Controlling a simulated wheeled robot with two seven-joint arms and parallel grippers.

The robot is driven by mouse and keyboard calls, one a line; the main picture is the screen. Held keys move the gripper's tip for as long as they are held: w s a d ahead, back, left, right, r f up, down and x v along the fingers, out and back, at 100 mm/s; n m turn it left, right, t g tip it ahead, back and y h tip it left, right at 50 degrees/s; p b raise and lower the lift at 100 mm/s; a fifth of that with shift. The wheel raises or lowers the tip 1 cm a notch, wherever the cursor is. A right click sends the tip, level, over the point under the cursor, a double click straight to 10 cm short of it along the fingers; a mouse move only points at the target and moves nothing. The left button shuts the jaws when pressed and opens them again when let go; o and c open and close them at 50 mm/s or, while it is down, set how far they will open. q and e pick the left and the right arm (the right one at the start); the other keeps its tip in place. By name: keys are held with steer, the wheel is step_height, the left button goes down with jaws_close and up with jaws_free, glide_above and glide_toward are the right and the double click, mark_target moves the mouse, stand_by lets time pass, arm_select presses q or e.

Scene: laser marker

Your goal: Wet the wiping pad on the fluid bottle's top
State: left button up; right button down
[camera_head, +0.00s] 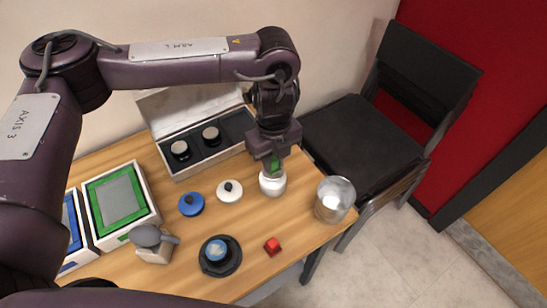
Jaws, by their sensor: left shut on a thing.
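My left gripper (274,160) points down at the right back part of the wooden table. It is shut on a small green piece, the wiping pad (275,167), which shows between its fingers. The fluid bottle (272,184), a round whitish container, stands upright directly below. The pad is at or just above the bottle's top; I cannot tell whether they touch, as the gripper partly hides the top. My right gripper is not in view.
An open case (186,169) with two dark round lenses stands behind. A metal canister (334,198) is right of the bottle, near the table edge.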

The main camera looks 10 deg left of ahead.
mark_target(273, 158)
arm_select(q)
steer(key=shift+f+b, duration=0.45)
steer(key=shift+f, duration=0.3)
stand_by(0.4)
stand_by(0.8)
steer(key=shift+f, duration=0.1)
stand_by(0.4)
step_height(273, 158, up, 7)
steer(key=p, duration=0.7)
steer(key=shift+p, duration=0.4)
stand_by(0.5)
